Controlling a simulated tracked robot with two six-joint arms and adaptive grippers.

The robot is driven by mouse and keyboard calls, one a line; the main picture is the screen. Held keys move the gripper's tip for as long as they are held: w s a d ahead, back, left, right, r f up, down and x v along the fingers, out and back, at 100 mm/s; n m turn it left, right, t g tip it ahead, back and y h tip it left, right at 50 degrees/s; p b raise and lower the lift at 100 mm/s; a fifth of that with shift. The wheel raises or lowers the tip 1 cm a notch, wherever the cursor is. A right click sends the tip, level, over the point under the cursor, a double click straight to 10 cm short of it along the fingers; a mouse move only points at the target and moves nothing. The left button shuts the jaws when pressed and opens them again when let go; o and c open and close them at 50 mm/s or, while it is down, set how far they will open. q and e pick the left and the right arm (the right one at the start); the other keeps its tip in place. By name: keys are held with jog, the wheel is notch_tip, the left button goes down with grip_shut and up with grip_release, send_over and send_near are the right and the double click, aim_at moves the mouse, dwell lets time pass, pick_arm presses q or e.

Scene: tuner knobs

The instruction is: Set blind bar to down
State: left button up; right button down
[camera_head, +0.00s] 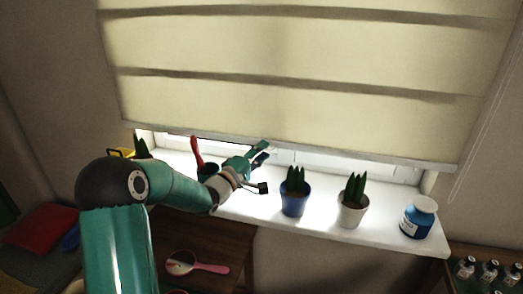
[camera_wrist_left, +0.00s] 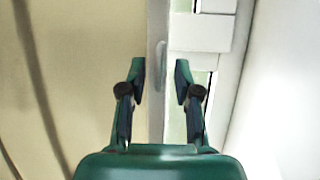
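The cream blind (camera_head: 300,65) hangs low over the window. Its pale blind bar (camera_head: 350,153) runs along the bottom edge, a little above the sill. My left gripper (camera_head: 265,153) is at the middle of the bar, just below the blind's lower edge. In the left wrist view, my left gripper (camera_wrist_left: 160,72) is open, and the blind bar (camera_wrist_left: 156,110) runs as an upright strip between its fingers. I cannot tell whether either finger touches it. A small light tab (camera_wrist_left: 160,58) shows on the bar. My right gripper is out of view.
On the white sill (camera_head: 325,222) stand a blue potted plant (camera_head: 294,203), a white potted plant (camera_head: 352,212) and a blue jar (camera_head: 418,218). A dark pot with a red-handled tool (camera_head: 196,151) stands left of my gripper. A cord (camera_head: 482,125) hangs at right.

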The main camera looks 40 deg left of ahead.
pick_arm(q)
jog(key=shift+w, duration=0.2)
grip_shut()
dwell(0.3)
notch_tip(320, 180, down, 5)
jog(key=b, duration=0.4)
jog(key=shift+r, duration=0.1)
